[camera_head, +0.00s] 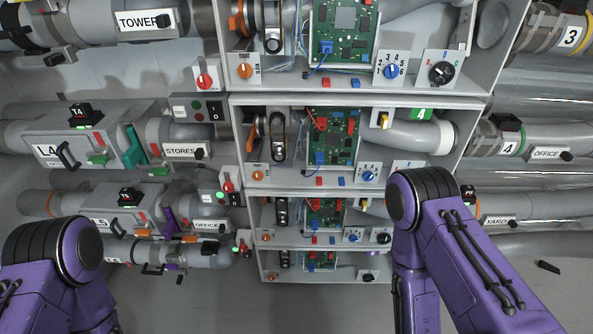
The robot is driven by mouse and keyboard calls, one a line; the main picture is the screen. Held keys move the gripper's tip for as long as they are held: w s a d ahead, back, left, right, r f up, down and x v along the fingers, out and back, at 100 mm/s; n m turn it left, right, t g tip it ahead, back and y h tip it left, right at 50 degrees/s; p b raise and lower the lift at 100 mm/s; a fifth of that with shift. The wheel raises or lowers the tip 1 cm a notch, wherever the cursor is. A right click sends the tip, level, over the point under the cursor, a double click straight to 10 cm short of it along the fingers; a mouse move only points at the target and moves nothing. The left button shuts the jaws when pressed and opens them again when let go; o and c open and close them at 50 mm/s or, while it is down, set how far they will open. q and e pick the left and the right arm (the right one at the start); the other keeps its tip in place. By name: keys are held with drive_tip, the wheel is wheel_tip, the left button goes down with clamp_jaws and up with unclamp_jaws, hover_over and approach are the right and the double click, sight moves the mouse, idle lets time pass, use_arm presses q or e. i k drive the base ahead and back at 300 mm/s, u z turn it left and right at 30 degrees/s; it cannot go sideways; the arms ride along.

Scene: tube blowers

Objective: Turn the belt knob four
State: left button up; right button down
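The cabinet unit with the green 4 label (421,114) is in the middle of the head view. Its lower front edge has a small orange knob (257,175) at the left and a blue knob (369,175) with numbers around it. Farther right is a white dial plate (405,164), mostly hidden behind my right arm, so any knob there cannot be seen. The small lettering is too fine to read, so I cannot tell which is the belt knob. My purple arms show at lower left and lower right, but neither gripper is in view.
A similar unit above has an orange knob (244,71), a blue knob (391,71) and a black knob (441,72). More units stand below. The floor at bottom centre looks clear.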

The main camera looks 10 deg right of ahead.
sight(257, 175)
drive_tip(key=z, duration=0.1)
drive_tip(key=k, duration=1)
drive_tip(key=u, duration=0.55)
drive_tip(key=i, duration=1.4)
drive_tip(key=z, duration=1.4)
